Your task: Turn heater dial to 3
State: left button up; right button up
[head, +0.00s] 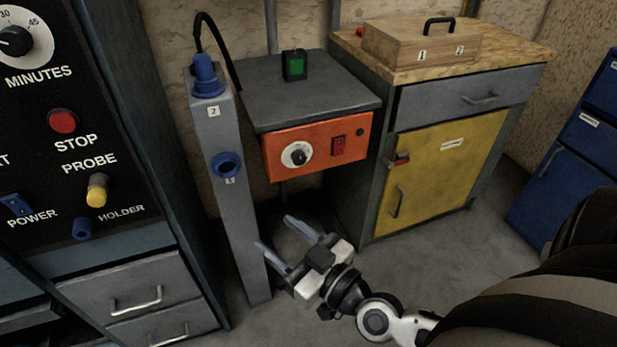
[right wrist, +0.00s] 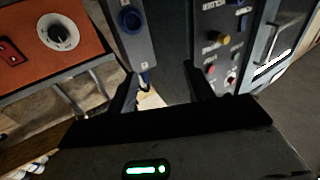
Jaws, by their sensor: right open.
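The heater is an orange-fronted box (head: 318,172) under a grey top, with a black and white dial (head: 297,154) on the left of its front. The dial's numbers are too small to read in the head view. In the right wrist view the dial (right wrist: 60,32) shows at upper left on the orange panel (right wrist: 88,50). My right gripper (head: 276,234) is open and empty, below and in front of the heater, apart from the dial. It also shows in the right wrist view (right wrist: 161,84). My left gripper is not in view.
A grey post (head: 232,200) with blue sockets and a plug stands left of the heater. A red switch (head: 338,147) sits right of the dial. A yellow-door cabinet (head: 440,170) stands right; a black control panel (head: 110,135) stands left. Grey floor lies below.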

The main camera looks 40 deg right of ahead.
aim_at(300, 161)
jog(key=w+d+f+m+h+b, duration=0.1)
jog(key=d+f+m+h+b, duration=0.1)
jog(key=d+f+h, duration=0.3)
jog(key=w+d+m+h+b, duration=0.1)
jog(key=w+d+h, duration=0.15)
jog(key=d, duration=0.55)
jog(key=shift+g+h, duration=0.3)
jog(key=shift+h, duration=0.35)
jog(key=b+x, duration=0.4)
jog(key=x, duration=1)
jog(key=shift+a+f, duration=0.15)
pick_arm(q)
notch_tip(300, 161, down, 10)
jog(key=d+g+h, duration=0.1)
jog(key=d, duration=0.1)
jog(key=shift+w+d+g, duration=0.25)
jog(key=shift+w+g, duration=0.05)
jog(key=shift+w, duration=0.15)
pick_arm(e)
jog(key=shift+w, duration=0.5)
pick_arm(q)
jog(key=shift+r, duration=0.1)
